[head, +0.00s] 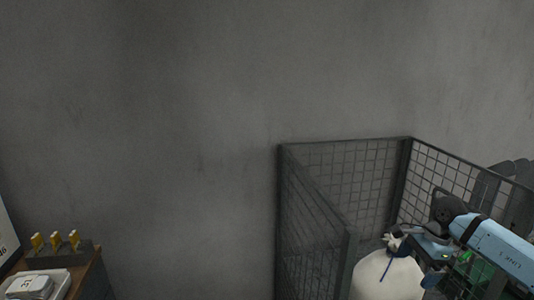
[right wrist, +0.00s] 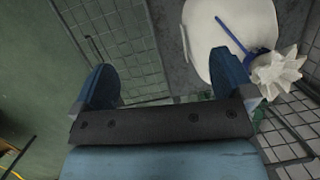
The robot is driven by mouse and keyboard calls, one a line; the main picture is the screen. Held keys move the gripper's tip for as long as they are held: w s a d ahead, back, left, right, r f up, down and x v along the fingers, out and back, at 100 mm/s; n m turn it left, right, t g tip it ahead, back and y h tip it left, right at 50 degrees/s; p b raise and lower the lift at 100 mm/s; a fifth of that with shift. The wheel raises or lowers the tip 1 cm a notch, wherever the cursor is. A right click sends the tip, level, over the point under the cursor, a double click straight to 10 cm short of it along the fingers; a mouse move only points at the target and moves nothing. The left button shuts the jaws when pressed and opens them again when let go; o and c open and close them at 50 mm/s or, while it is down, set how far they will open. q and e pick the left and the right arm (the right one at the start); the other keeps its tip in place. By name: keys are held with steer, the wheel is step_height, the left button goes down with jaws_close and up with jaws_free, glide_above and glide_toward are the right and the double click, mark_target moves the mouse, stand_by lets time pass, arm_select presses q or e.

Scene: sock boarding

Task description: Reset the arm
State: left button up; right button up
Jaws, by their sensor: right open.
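My right arm reaches in from the right in the head view, over a wire-mesh cage (head: 315,222). My right gripper (head: 408,240) is beside the gathered neck of a white sack (head: 385,278). In the right wrist view the gripper (right wrist: 166,82) has its two blue fingers wide apart with nothing between them. My left gripper is not in view.
Mesh panels enclose the sack and my gripper. A bare grey wall (head: 180,110) fills the background.

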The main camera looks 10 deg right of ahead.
steer(key=s+a+f+m+t+y, duration=0.2)
steer(key=s+a+f+m+y, duration=0.1)
steer(key=a+m+y, duration=0.25)
steer(key=s+a+f+m+t+y, duration=0.2)
steer(key=s+a+f+m+y, duration=0.15)
steer(key=a, duration=0.25)
steer(key=s+d+f+m+t+h, duration=0.1)
steer(key=s+d+f+m+h, duration=0.15)
steer(key=s+f+m, duration=0.65)
steer(key=s+d+f+m+t+h, duration=0.2)
steer(key=s+m+h, duration=0.2)
steer(key=m, duration=1)
steer(key=s+d+f+m+t+h, duration=0.1)
steer(key=s+d+f+m+h, duration=0.35)
steer(key=m, duration=0.75)
steer(key=s+a+f+m+t+y, duration=0.15)
steer(key=a+m, duration=0.65)
steer(key=a, duration=1.5)
arm_select(q)
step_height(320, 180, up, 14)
steer(key=p, duration=1.6)
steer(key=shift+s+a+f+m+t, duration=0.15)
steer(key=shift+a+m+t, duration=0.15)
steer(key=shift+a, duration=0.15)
arm_select(e)
step_height(320, 180, up, 14)
steer(key=s, duration=0.1)
steer(key=shift+d+r+n+t+y, duration=0.2)
steer(key=shift+n+t+y, duration=0.15)
steer(key=shift+n+t, duration=0.1)
